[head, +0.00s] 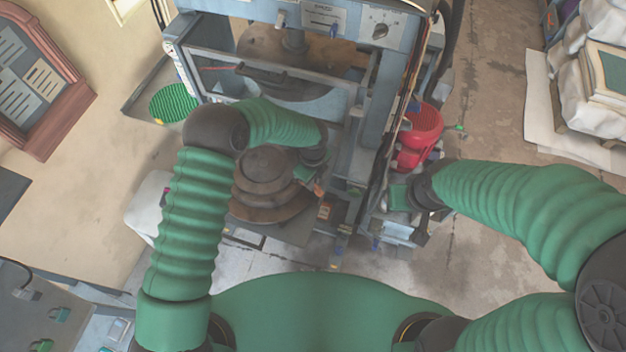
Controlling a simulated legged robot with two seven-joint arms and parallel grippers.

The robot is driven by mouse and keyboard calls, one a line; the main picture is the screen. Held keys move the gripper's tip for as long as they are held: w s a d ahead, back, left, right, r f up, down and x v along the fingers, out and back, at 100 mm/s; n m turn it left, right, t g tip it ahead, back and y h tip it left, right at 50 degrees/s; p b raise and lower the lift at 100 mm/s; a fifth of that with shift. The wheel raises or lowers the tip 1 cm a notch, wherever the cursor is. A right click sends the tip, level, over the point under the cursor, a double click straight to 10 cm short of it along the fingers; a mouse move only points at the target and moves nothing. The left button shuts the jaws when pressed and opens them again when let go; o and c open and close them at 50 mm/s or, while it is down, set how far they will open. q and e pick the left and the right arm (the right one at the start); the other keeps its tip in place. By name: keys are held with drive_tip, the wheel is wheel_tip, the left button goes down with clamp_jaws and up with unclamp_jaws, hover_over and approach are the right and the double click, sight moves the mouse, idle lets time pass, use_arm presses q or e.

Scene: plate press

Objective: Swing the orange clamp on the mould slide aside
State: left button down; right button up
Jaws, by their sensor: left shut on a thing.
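The round dark mould (262,172) sits on a brownish disc-shaped plate (250,210) at the front of the grey press. A small orange clamp (319,190) shows at the right side of the mould. My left gripper (308,178) reaches over the mould from the left and is shut on the orange clamp; its wrist hides part of the clamp and mould. My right gripper (400,197) is beside the press's right side, apart from the clamp. Its fingers are too small and dark to tell whether they are open.
The press frame (325,25) rises behind the mould, with a barred front guard (265,72). A red motor (420,135) is at its right. A green round mesh (172,102) is at the left. White sacks (590,85) lie at the far right.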

use_arm(q)
drive_tip(key=shift+s+d, duration=0.2)
drive_tip(key=shift+d, duration=0.2)
drive_tip(key=shift+a, duration=0.2)
drive_tip(key=shift+d+f, duration=0.1)
drive_tip(key=shift+d, duration=0.05)
drive_tip(key=n+b, duration=0.3)
drive_tip(key=n, duration=0.1)
drive_tip(key=shift+s+f+n, duration=0.1)
drive_tip(key=shift+n, duration=0.2)
drive_tip(key=n+b, duration=0.2)
drive_tip(key=n, duration=0.4)
drive_tip(key=shift+b, duration=0.35)
drive_tip(key=n+b, duration=0.1)
drive_tip(key=n, duration=0.2)
drive_tip(key=shift+n, duration=0.4)
drive_tip(key=shift+r+n+b, duration=0.25)
drive_tip(key=shift+n+b, duration=0.2)
drive_tip(key=shift+n, duration=1.45)
